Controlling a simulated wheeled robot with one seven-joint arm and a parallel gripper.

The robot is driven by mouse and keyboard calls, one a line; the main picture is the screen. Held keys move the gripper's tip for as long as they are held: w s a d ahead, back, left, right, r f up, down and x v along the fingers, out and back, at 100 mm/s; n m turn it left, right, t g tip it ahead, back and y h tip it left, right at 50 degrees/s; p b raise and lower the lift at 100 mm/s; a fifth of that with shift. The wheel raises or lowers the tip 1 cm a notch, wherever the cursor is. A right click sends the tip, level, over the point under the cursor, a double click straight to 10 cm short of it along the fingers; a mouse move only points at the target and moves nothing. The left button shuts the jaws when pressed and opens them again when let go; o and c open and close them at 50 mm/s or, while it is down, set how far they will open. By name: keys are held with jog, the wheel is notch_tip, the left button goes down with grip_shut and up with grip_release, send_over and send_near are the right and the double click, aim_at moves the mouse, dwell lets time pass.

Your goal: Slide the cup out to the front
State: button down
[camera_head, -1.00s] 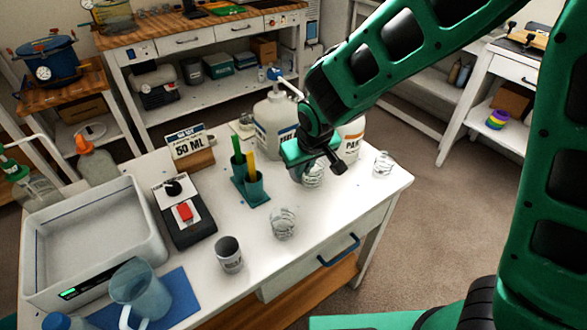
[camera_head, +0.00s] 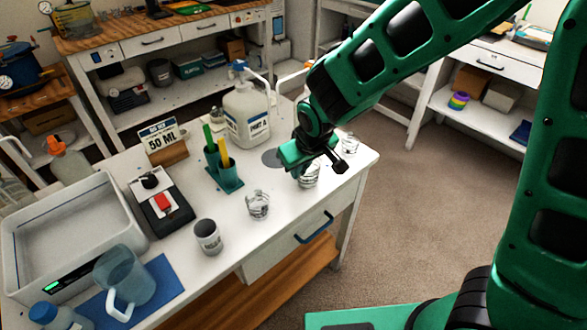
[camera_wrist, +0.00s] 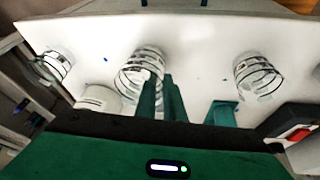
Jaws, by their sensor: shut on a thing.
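The cup, clear with dark rings (camera_head: 308,177), stands on the white table (camera_head: 285,228), right of its middle. It roughly lines up with a clear ringed cup on each side, one nearer (camera_head: 258,205) and one farther right (camera_head: 348,142). My gripper (camera_head: 322,168) is low at this middle cup, shut on it. In the wrist view, the fingers (camera_wrist: 160,100) meet the ringed cup (camera_wrist: 138,75) and cover part of it. My gripper hides its upper part in the head view.
The table front past the cup is clear.

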jog(key=shift+s, duration=0.2)
jog(key=c, duration=1.8)
grip_release()
jog(key=shift+a, duration=0.15)
jog(key=v, duration=1)
jog(key=shift+r, duration=0.3)
